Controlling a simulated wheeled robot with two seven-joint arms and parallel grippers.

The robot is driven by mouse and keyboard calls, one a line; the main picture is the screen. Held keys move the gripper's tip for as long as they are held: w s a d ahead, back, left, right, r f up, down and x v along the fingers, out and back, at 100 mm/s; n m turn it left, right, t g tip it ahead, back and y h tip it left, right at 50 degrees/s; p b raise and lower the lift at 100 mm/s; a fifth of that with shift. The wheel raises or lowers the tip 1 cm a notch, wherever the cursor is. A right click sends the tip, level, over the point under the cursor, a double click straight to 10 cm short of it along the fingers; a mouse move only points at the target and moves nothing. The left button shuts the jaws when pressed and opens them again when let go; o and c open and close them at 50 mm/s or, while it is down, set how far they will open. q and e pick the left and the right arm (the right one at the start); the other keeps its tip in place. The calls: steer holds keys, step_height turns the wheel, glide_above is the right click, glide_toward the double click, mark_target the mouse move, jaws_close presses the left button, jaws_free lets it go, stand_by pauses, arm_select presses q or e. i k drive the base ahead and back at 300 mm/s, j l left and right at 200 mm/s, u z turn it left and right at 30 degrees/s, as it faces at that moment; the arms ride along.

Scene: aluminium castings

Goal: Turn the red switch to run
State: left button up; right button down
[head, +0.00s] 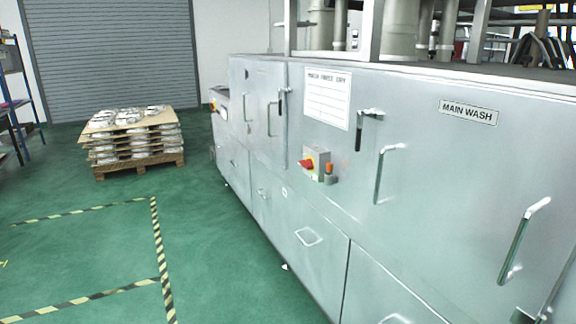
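The red switch (307,164) is a red rotary knob on a small grey and yellow box on the front of a long grey metal machine (225,176). A small orange part (328,168) sits beside the knob on its right. The knob is too small to tell which position it points to. Neither of my grippers is in the head view.
A "MAIN WASH" label (468,112), a white notice (327,97) and several protruding door handles (384,172) are on the machine front. A loaded pallet (135,140) stands at the back left. Green floor with striped tape (158,240) is clear in front.

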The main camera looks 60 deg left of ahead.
mark_target(307, 164)
steer(key=u, duration=1.65)
steer(key=i, duration=0.1)
steer(key=j, duration=0.05)
